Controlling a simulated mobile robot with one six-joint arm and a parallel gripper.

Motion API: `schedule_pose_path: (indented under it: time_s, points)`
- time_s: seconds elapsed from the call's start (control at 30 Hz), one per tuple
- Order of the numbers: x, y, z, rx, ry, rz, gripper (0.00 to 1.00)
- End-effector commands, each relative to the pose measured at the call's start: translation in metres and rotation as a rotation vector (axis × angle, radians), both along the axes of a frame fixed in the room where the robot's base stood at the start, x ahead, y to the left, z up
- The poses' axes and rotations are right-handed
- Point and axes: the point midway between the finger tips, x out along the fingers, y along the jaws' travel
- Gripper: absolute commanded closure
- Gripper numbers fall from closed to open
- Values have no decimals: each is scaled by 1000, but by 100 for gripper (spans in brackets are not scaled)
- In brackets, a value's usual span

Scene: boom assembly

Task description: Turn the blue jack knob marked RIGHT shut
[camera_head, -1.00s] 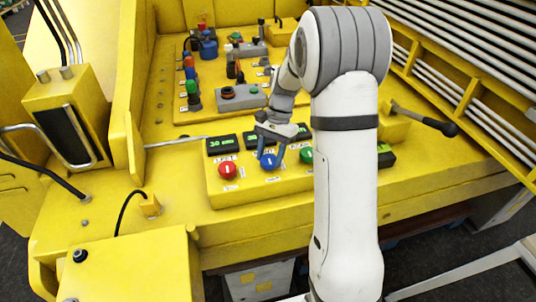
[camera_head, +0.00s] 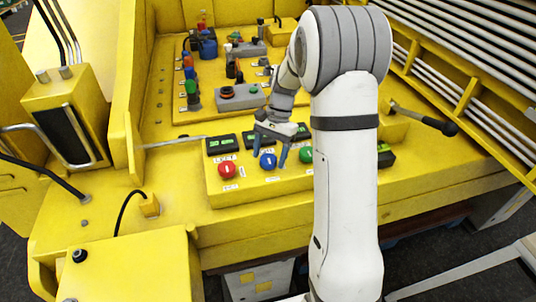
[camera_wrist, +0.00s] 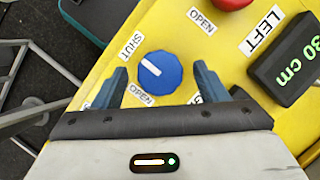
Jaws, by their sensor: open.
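The blue knob (camera_wrist: 160,72) is round with a short white mark on its top, pointing to the upper left in the wrist view, roughly toward the SHUT label (camera_wrist: 131,45). An OPEN label (camera_wrist: 141,93) lies just below it. My gripper (camera_wrist: 162,69) is open, with one finger to each side of the knob and gaps on both sides. The right finger partly hides a label by the knob, so I cannot read its name. In the head view the blue knob (camera_head: 268,161) sits between the fingertips of my gripper (camera_head: 270,160).
A red knob (camera_head: 227,170) is left of the blue one and a green knob (camera_head: 306,155) right of it, partly behind my arm. Dark displays (camera_head: 221,144) line the panel behind them. A LEFT label (camera_wrist: 261,32) is near the red knob (camera_wrist: 232,3).

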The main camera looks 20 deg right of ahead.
Motion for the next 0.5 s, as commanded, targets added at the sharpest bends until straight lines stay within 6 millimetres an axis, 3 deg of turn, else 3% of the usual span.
schedule_pose_path:
  time_s: [0.3, 0.5]
  points:
    - [14, -14, 46, 0, -4, 0, 34]
    - [19, -20, 66, 0, -1, -1, 34]
